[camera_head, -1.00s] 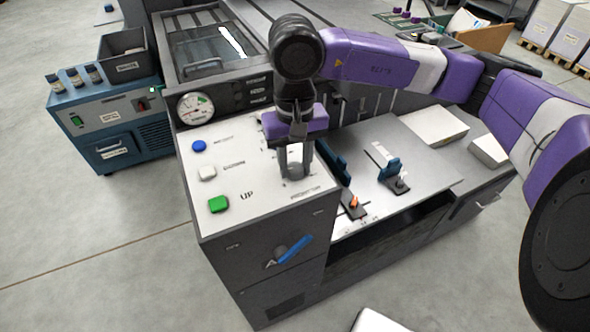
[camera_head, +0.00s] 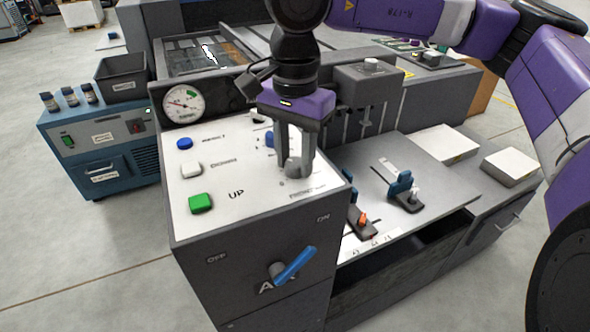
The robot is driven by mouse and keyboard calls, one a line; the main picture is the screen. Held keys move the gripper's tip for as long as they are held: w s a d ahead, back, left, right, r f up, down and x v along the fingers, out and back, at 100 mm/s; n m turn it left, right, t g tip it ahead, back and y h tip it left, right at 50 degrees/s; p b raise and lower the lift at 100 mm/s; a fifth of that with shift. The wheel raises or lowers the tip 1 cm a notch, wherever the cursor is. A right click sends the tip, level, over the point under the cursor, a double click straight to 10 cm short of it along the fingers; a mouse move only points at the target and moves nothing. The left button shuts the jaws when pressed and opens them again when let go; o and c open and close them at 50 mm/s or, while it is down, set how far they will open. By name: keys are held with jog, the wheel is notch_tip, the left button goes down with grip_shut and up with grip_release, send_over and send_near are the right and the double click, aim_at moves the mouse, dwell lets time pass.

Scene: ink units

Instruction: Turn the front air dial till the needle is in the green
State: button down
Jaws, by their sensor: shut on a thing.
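The white control panel (camera_head: 232,212) fills the middle of the head view. My gripper (camera_head: 292,170) points down at its right side, with its fingers around a small grey dial (camera_head: 294,168). The fingers hide part of the dial and its pointer mark. Small print beside it is hard to read. The round air gauge (camera_head: 183,104) stands upright at the panel's back left. It has a white face with a green patch at upper right. The needle is too small to read surely, but it does not clearly lie in the green.
Blue, white and green buttons (camera_head: 202,203) line the panel's left side. A blue lever (camera_head: 294,265) is on the front face. Blue-handled clamps (camera_head: 400,184) and paper stacks (camera_head: 511,166) lie to the right.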

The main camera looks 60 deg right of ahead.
aim_at(295, 162)
jog(key=m+b, duration=0.3)
jog(key=m, duration=0.2)
jog(key=shift+f+m+b, duration=0.15)
jog(key=shift+m+b, duration=0.15)
jog(key=m+b, duration=0.2)
jog(key=m, duration=0.3)
dwell(0.4)
jog(key=c, duration=1)
grip_release()
jog(key=shift+r, duration=0.25)
notch_tip(295, 162, up, 8)
jog(key=p, duration=0.5)
jog(key=shift+f, duration=0.2)
dwell(1.2)
